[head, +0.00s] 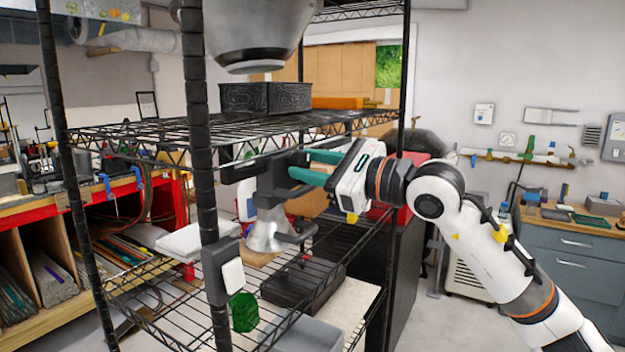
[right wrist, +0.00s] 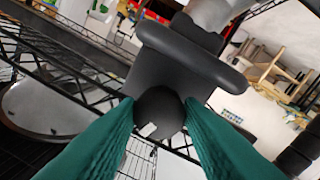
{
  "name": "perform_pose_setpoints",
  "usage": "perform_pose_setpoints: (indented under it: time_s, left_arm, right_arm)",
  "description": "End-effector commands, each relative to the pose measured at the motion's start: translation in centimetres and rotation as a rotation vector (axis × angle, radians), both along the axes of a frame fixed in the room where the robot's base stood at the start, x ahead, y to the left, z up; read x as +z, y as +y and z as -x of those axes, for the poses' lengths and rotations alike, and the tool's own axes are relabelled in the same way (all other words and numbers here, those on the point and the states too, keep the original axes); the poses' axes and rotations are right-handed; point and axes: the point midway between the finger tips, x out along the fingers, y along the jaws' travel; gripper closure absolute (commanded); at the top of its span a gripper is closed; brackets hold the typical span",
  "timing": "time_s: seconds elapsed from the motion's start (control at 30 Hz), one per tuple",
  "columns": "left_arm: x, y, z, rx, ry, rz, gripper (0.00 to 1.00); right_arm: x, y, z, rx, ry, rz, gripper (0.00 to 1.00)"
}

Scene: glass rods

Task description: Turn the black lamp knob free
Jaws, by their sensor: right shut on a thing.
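The black lamp knob (right wrist: 158,112) is a dark rounded piece with a small pale mark, seen in the right wrist view. It sits below the wide black clamp body (right wrist: 185,50) of the lamp. In the head view the lamp's black clamp (head: 268,172) is at the wire shelf's edge, with its silver shade (head: 268,235) hanging below. My right gripper (head: 298,164) reaches in from the right with green fingers. In the right wrist view its fingers (right wrist: 159,106) are shut on the knob from both sides. The knob is not clear in the head view. My left gripper is out of view.
Black wire shelves (head: 150,135) surround the lamp, with a dark post (head: 200,130) in front. A black basket (head: 265,97) stands on the upper shelf, and a large metal shade (head: 250,35) hangs above. A black box (head: 300,288) lies on the lower shelf.

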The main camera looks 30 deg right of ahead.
Motion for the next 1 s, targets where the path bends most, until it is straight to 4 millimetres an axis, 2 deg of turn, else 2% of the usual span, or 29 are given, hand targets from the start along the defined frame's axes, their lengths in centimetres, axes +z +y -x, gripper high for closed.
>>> perform_pose_setpoints:
  time_s: [0.1, 0.4, 1.0]
  left_arm:
    - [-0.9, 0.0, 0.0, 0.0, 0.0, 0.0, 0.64]
    - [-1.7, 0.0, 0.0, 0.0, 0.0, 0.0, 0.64]
    - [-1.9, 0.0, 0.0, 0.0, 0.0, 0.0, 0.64]
  right_arm:
    - [-0.2, 0.0, 0.0, -0.001, -0.044, 0.073, 0.89]
    - [-0.1, 0.0, 0.0, -0.001, -0.117, 0.199, 0.89]
    - [0.0, -0.1, -0.1, -0.001, -0.138, 0.239, 0.89]
